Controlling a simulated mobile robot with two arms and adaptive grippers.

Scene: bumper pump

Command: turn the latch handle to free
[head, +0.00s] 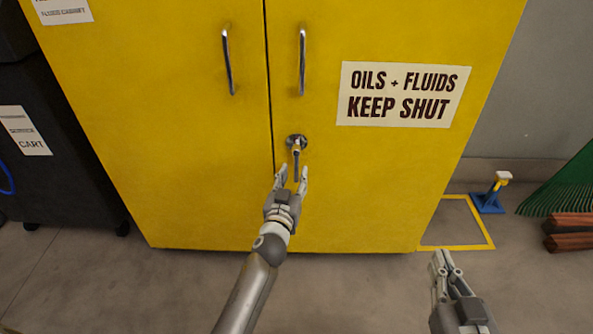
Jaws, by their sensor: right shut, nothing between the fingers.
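The latch handle (296,154) is a small metal lever on a round chrome base on the right door of the yellow cabinet (190,160). It points about straight down. My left gripper (292,174) is open just below the base, with one finger on each side of the lever's lower end in the picture. I cannot tell whether the fingers touch it. My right gripper (441,258) is shut and empty, low at the right, in front of the cabinet and apart from it.
Two chrome pull handles, left (228,62) and right (302,62), sit above the latch. A dark cart (60,150) stands at the left. A blue stand (488,200), a yellow floor outline (456,248) and a green rake-like object (565,182) are at the right.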

